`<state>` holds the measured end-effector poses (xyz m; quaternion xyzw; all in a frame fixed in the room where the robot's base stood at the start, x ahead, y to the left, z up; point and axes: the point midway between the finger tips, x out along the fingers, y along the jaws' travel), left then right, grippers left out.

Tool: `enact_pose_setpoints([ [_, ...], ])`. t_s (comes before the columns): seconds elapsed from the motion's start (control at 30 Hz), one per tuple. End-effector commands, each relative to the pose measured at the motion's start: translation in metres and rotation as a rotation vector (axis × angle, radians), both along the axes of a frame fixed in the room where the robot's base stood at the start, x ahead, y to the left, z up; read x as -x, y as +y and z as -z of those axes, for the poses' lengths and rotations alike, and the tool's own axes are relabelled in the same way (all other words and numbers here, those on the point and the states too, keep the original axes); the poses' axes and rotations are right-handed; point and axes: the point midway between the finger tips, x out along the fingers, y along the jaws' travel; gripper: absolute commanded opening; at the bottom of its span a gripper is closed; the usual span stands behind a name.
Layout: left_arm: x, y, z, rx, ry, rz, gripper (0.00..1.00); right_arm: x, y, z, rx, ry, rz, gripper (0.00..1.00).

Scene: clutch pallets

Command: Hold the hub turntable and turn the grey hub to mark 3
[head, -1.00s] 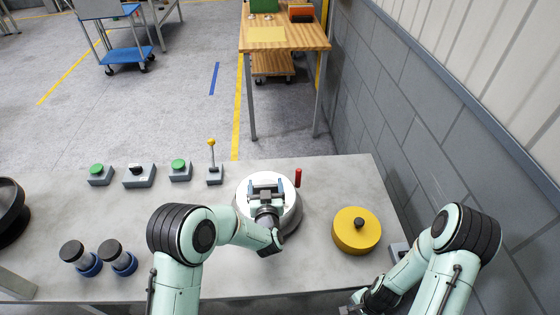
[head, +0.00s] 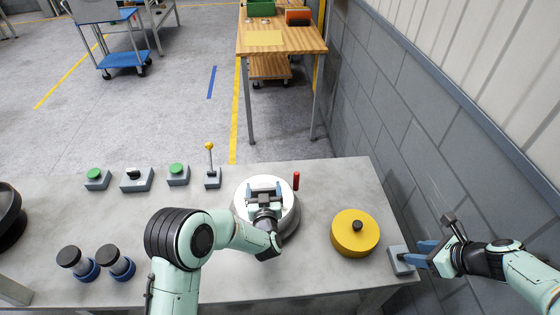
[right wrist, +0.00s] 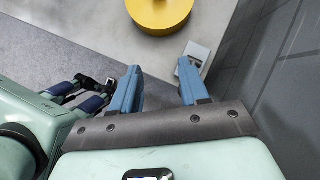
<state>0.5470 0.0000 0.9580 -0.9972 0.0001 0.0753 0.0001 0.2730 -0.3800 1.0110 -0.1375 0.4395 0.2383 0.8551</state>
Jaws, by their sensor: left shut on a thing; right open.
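The hub turntable (head: 293,213) is a round grey base with a bright white top, at the middle of the table in the head view. My left gripper (head: 264,187) reaches over its top and is shut on a part at the centre, apparently the grey hub. The gripper mostly covers that part, and I cannot read any marks. My right gripper (head: 418,252) is open and empty at the table's right edge, its fingers pointing at a small grey box (head: 402,260). The box also shows in the right wrist view (right wrist: 198,52), close to the right-hand fingertip.
A yellow drum with a black knob (head: 354,233) stands between the turntable and the grey box. A red handle (head: 296,181) stands behind the turntable. Button boxes (head: 178,175) and a yellow-tipped lever (head: 210,165) line the back left. A block wall (head: 440,170) rises on the right.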

Motion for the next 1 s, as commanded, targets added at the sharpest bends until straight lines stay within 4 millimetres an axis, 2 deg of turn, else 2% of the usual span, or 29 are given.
enact_pose_setpoints([
  [0.27,0.000,0.000,-0.001,0.001,-0.002,0.000,0.02,-0.068,0.017,-0.024,0.232,-0.156,-0.586,0.45],
  [0.47,0.000,0.000,-0.001,0.001,-0.003,0.000,0.02,-0.133,0.054,-0.037,0.455,-0.341,-1.203,0.45],
  [0.7,0.000,0.000,-0.001,0.001,-0.003,0.000,0.02,-0.201,0.123,-0.051,0.695,-0.647,-1.948,0.45],
  [0.97,0.000,0.000,-0.001,0.001,-0.003,0.000,0.02,-0.251,0.215,-0.064,0.902,-1.085,-2.680,0.45],
  [1.0,0.000,0.000,-0.001,0.001,-0.003,0.000,0.02,-0.256,0.230,-0.065,-0.923,1.154,2.758,0.45],
])
